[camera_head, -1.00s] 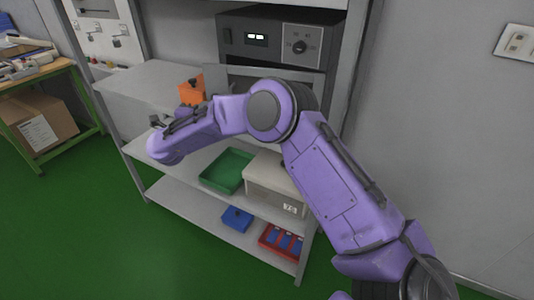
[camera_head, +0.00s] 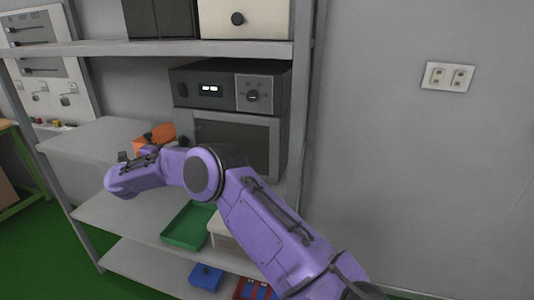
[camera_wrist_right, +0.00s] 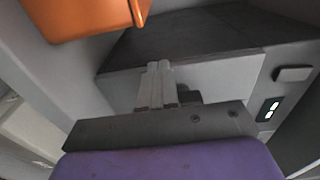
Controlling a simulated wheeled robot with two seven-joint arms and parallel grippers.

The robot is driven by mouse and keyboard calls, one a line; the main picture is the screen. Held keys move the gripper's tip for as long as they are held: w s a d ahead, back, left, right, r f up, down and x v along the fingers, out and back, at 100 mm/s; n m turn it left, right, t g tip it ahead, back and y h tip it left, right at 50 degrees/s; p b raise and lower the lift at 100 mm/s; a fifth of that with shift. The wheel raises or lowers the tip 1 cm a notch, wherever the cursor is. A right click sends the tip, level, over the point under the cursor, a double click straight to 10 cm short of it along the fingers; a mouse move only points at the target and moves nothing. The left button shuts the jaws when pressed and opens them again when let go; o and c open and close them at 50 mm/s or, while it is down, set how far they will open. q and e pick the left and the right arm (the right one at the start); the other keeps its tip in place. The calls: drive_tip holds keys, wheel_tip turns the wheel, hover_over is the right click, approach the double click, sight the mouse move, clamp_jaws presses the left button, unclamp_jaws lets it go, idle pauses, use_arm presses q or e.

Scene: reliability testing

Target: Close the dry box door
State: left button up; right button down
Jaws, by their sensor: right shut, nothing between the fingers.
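The dry box (camera_head: 222,85) is a dark unit with a lit display and a knob, on the middle shelf in the head view. Its door (camera_head: 273,145) has a light grey frame and a dark window below the control panel. The door lies nearly flat against the front; I cannot tell if it is fully shut. My right forearm covers its lower left. In the wrist view my right gripper (camera_wrist_right: 157,72) is shut and empty, its pale fingers together before a grey panel; contact is unclear. In the head view the fingers are hard to make out. My left gripper is out of view.
An orange bin (camera_head: 145,141) sits close left of the door and also shows in the wrist view (camera_wrist_right: 80,12). A green tray (camera_head: 187,228) and a blue bin (camera_head: 206,277) are lower down. A shelf post (camera_head: 301,100) stands right of the box.

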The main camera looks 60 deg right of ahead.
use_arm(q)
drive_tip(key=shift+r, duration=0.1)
use_arm(e)
drive_tip(key=shift+d+r, duration=0.25)
drive_tip(key=shift+r, duration=0.15)
use_arm(q)
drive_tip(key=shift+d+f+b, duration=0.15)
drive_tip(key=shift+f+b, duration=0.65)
drive_tip(key=shift+b, duration=0.05)
use_arm(e)
drive_tip(key=s+a, duration=0.3)
drive_tip(key=a, duration=1.1)
drive_tip(key=shift+f, duration=0.35)
